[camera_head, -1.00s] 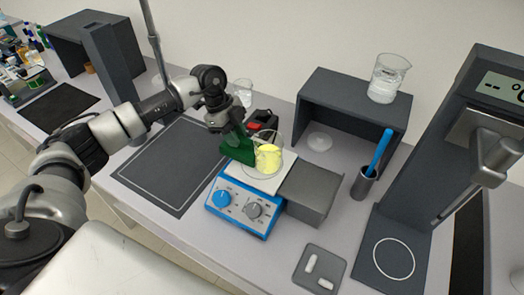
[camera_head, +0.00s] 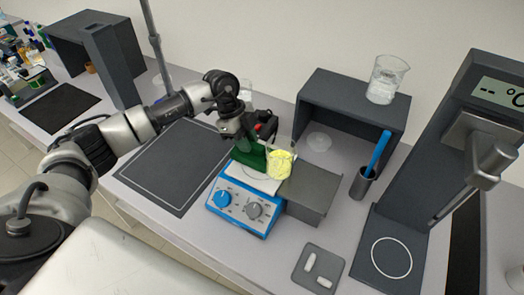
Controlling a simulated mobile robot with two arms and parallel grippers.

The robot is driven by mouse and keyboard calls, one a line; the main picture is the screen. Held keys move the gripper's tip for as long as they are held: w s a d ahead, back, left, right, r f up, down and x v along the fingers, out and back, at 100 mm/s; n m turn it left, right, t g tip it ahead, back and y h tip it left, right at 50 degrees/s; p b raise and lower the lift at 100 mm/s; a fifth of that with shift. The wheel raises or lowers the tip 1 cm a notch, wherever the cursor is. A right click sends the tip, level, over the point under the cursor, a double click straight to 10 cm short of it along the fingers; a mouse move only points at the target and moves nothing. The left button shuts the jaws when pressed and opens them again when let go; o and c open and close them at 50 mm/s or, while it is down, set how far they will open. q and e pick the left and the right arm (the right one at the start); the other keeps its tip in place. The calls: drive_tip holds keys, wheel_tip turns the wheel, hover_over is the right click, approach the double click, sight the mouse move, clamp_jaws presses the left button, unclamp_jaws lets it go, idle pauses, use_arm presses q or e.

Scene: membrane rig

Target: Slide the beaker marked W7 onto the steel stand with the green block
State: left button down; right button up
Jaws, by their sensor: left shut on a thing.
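A glass beaker of yellow liquid (camera_head: 281,165) is upright at the right side of the white top of the blue hotplate (camera_head: 240,205), by the seam with the steel stand (camera_head: 314,187). No W7 mark is legible on it. The grey, flat-topped stand abuts the hotplate on the right. My left gripper (camera_head: 243,138) is shut on the green block (camera_head: 249,155), whose right end is at the beaker's left side. I cannot tell whether they touch, or whether the beaker's base overlaps the stand. My right gripper is out of view.
A dark shelf (camera_head: 352,93) behind carries another beaker (camera_head: 386,79). A holder (camera_head: 362,184) with a blue stick stands right of the stand. A small tray (camera_head: 319,268) with white bars lies in front. A black and red object (camera_head: 263,127) sits behind the hotplate.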

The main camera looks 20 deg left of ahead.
sight(269, 149)
use_arm(q)
drive_tip(key=shift+d, duration=0.85)
drive_tip(key=shift+d+p, duration=0.15)
drive_tip(key=shift+p, duration=0.15)
drive_tip(key=shift+s+d+p, duration=0.15)
drive_tip(key=shift+d+p, duration=0.25)
drive_tip(key=shift+d, duration=0.75)
drive_tip(key=shift+d+p, duration=0.3)
drive_tip(key=shift+d, duration=0.9)
drive_tip(key=shift+s+d, duration=0.1)
drive_tip(key=shift+d, duration=0.05)
drive_tip(key=shift+s+d+p, duration=0.1)
drive_tip(key=shift+d+p, duration=0.4)
drive_tip(key=shift+d, duration=1)
drive_tip(key=shift+a, duration=1.8)
